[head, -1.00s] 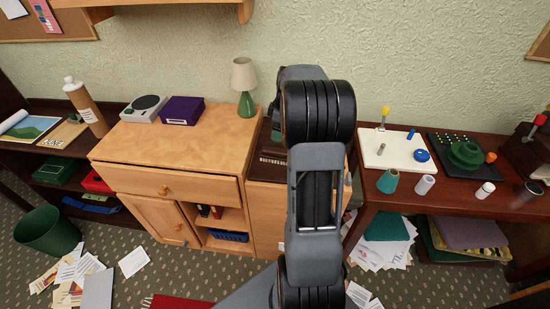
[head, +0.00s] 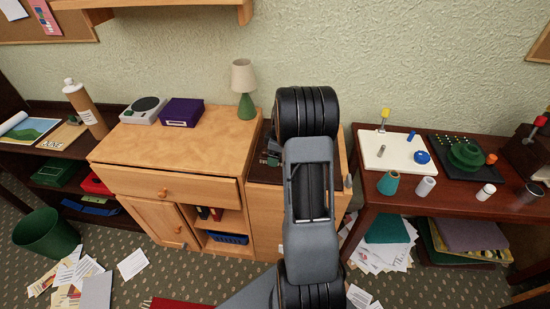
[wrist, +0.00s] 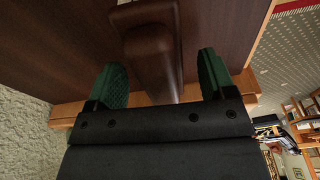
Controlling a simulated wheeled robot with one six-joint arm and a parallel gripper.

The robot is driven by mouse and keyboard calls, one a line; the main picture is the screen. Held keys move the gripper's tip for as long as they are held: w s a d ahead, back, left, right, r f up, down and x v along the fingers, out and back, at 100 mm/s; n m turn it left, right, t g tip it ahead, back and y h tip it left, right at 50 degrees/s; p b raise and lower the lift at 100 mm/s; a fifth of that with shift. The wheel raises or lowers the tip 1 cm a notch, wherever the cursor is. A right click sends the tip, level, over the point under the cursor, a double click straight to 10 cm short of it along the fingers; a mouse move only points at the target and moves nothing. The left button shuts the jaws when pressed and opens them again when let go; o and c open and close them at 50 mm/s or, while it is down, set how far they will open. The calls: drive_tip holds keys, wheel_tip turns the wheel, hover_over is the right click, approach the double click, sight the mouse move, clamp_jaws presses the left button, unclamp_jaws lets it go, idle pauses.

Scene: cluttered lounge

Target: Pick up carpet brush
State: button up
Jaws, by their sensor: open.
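A dark brown, rounded handle (wrist: 152,60), which appears to belong to the carpet brush, shows in the wrist view and widens toward the top of the picture. My gripper (wrist: 162,82) is open, with one green fingertip pad on each side of the handle. A gap shows between the handle and both pads. In the head view part of my gripper (head: 271,157) shows low over the right end of the wooden cabinet. My arm hides most of that spot, and I cannot make out the brush there.
The wooden cabinet (head: 212,138) holds a lamp (head: 244,88), a purple box (head: 182,111) and a grey device (head: 144,109). A dark red table (head: 390,200) with several small items stands to the right. Papers lie on the carpet, beside a green bin (head: 46,233).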

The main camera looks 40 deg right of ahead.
drive_tip(key=shift+f, duration=0.15)
drive_tip(key=shift+c, duration=0.4)
drive_tip(key=c, duration=1)
drive_tip(key=shift+o, duration=0.2)
drive_tip(key=shift+r, duration=0.75)
drive_tip(key=s+r, duration=1.1)
drive_tip(key=s, duration=0.3)
drive_tip(key=shift+d+r, duration=0.15)
drive_tip(key=shift+r, duration=0.15)
